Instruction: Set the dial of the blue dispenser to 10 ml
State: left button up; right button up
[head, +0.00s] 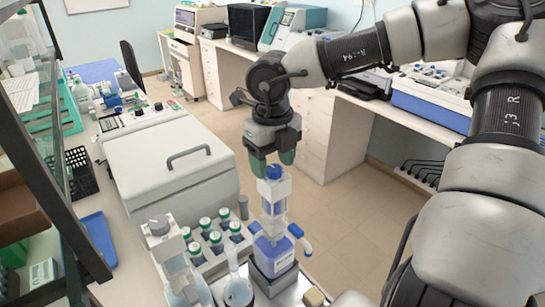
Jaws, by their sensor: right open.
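The blue dispenser (274,250) stands upright at the lower middle of the head view, a bottle of blue liquid with a clear pump column and a blue cap (273,172) on top. A blue spout shows at its right side. My right gripper (273,160) points down from above, with its greenish fingertips around or just over the blue cap. It is open; I cannot tell whether the fingers touch the cap. The dial's marks are too small to read. My left gripper is out of view.
A rack of green-capped bottles (213,238) stands left of the dispenser. A glass flask (237,290) and a bottle with a grey top (165,240) stand close by. A white box with a handle (170,165) is behind. Open floor lies to the right.

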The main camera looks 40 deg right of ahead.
jog(key=shift+f, duration=0.4)
